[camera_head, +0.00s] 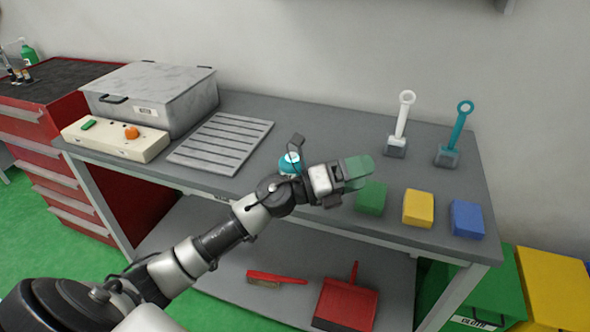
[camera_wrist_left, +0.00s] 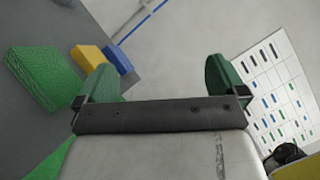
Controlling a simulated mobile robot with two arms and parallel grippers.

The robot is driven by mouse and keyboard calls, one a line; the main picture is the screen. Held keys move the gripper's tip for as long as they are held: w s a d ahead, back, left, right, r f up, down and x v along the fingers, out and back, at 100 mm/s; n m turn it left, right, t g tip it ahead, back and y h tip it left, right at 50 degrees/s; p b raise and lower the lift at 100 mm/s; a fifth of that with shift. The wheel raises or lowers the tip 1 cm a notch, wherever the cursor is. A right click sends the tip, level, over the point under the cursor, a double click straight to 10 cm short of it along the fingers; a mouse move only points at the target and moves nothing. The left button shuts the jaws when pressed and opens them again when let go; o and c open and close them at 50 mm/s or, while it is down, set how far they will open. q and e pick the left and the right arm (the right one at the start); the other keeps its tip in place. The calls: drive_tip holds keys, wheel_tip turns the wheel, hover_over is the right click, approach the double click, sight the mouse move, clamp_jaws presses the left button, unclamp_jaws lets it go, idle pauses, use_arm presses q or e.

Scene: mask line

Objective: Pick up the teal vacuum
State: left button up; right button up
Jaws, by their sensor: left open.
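The teal vacuum (camera_head: 459,130) has a teal handle with a ring on top and a grey block-like foot. It stands upright at the right end of the grey bench in the head view. I do not see it in the left wrist view. My left gripper (camera_head: 357,172) is to its left and nearer the bench's front edge, clearly apart from it. In the left wrist view my left gripper (camera_wrist_left: 163,82) has its two green-padded fingers spread, with nothing between them. My right gripper is not in view.
A similar white tool (camera_head: 400,125) stands left of the teal one. Green (camera_head: 371,198), yellow (camera_head: 418,208) and blue (camera_head: 467,219) blocks line the bench's front edge. A slatted grey panel (camera_head: 222,143), cream control box (camera_head: 115,139) and grey lidded box (camera_head: 165,90) occupy the left.

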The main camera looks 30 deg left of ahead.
use_arm(q)
drive_tip(key=w+a+f+m+g+y, duration=0.1)
drive_tip(key=w+a+m+g+y, duration=0.15)
drive_tip(key=m+g, duration=0.35)
drive_tip(key=m+g+y, duration=0.3)
drive_tip(key=g+y, duration=0.1)
drive_tip(key=y, duration=0.6)
approach(289, 158)
wheel_tip(289, 158, down, 2)
drive_tip(key=x, duration=0.5)
drive_tip(key=shift+d, duration=0.2)
drive_tip(key=x, duration=0.3)
drive_tip(key=w+p+x, duration=0.1)
drive_tip(key=x, duration=0.2)
drive_tip(key=shift+a+p, duration=0.15)
drive_tip(key=shift+p, duration=0.15)
drive_tip(key=shift+r, duration=0.1)
drive_tip(key=shift+s, duration=0.1)
drive_tip(key=shift+c, duration=0.2)
drive_tip(key=c, duration=1)
drive_tip(key=shift+c, duration=0.2)
